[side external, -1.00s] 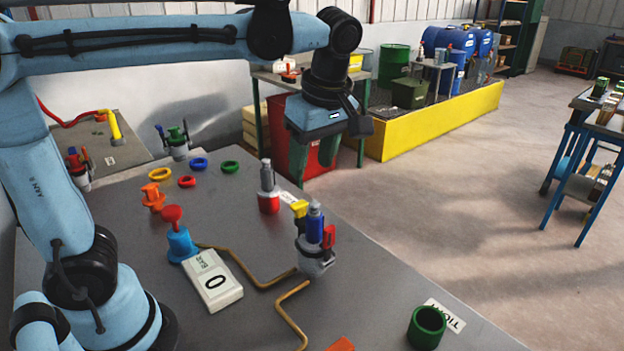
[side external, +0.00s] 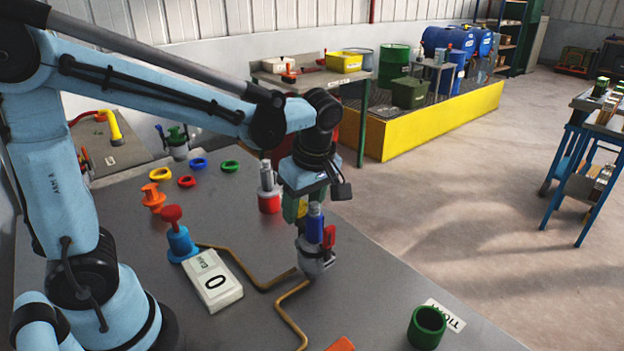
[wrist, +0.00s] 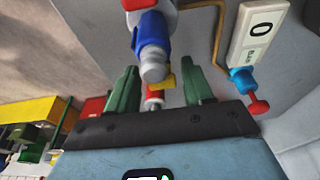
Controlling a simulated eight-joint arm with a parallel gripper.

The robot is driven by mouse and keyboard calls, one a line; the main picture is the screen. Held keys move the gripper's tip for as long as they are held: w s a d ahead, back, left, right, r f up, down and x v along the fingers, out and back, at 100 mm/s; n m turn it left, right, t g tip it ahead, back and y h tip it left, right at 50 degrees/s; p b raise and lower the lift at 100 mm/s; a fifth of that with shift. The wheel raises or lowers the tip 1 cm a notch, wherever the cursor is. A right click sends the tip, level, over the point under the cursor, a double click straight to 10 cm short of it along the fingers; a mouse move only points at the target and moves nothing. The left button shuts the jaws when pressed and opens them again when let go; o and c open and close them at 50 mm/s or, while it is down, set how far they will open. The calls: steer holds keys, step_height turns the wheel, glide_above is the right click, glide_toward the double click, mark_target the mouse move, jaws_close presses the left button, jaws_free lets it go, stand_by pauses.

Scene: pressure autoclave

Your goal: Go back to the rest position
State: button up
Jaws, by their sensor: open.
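My gripper (side external: 300,212) is low over the bench, beside the small grey vessel (side external: 316,262). The vessel carries a blue cylinder (side external: 315,224), a red part (side external: 329,236) and a yellow part (side external: 302,208). In the wrist view my gripper's two green fingers (wrist: 160,72) stand apart. The blue cylinder (wrist: 150,38) shows ahead of them, and a bit of the yellow part (wrist: 170,78) shows between them. I cannot tell whether a finger touches it. In the side view the gripper partly covers the yellow part.
A red-and-grey bottle (side external: 268,192) stands close behind my gripper. A white gauge box reading 0 (side external: 213,280), a blue base with a red knob (side external: 180,238) and bent brown pipes (side external: 262,285) lie left of the vessel. A green cup (side external: 427,328) stands at the front right.

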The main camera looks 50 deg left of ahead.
steer(key=shift+a+f, duration=0.15)
steer(key=shift+f, duration=0.4)
steer(key=v, duration=1.2)
steer(key=x, duration=1.1)
steer(key=shift+f, duration=0.35)
steer(key=a+h, duration=0.7)
steer(key=shift+a+f, duration=0.3)
steer(key=shift+f, duration=0.05)
